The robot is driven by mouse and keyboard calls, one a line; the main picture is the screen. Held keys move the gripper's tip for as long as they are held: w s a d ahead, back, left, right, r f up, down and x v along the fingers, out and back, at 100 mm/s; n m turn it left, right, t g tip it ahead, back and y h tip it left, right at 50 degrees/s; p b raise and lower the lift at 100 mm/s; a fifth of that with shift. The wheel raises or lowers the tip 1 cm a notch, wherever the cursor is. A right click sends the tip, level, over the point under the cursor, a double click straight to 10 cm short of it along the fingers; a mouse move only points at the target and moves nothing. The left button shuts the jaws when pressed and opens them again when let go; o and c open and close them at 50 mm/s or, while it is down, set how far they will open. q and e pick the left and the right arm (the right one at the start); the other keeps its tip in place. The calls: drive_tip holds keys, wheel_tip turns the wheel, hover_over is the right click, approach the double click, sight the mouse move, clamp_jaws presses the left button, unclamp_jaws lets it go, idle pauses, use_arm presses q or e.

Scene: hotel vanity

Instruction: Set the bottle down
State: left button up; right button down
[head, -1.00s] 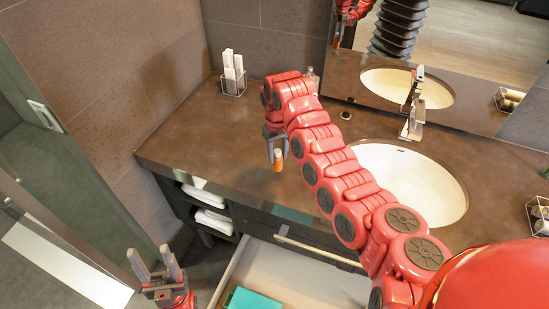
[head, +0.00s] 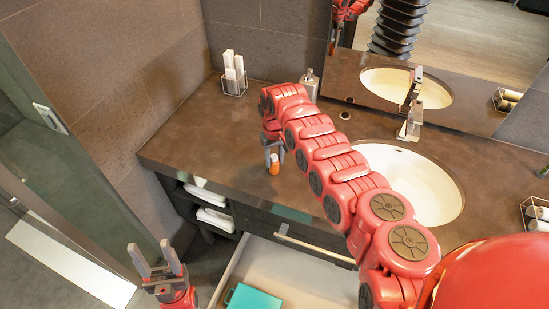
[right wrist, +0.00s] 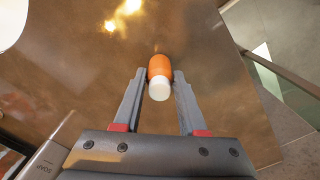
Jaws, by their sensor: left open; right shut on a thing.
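The bottle is orange with a white cap. In the head view the bottle (head: 274,169) is upright between the fingers of my right gripper (head: 272,153), low over the brown counter near its front edge. In the right wrist view the bottle (right wrist: 160,71) is between the fingertips of my right gripper (right wrist: 159,78), with the white cap facing the camera. My right gripper is shut on it. I cannot tell whether its base touches the counter. My left gripper (head: 158,262) is open and empty, below and left of the counter.
The counter (head: 190,135) has free room left of the bottle. A wire holder (head: 234,84) with white items and a clear bottle (head: 309,84) stand at the back. The sink (head: 425,185) is to the right. An open drawer (head: 312,275) with a teal box (head: 253,298) is below.

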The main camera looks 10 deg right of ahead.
drive_tip(key=shift+c, duration=2.3)
unclamp_jaws()
wheel_tip(320, 180, up, 12)
drive_tip(key=b, duration=0.3)
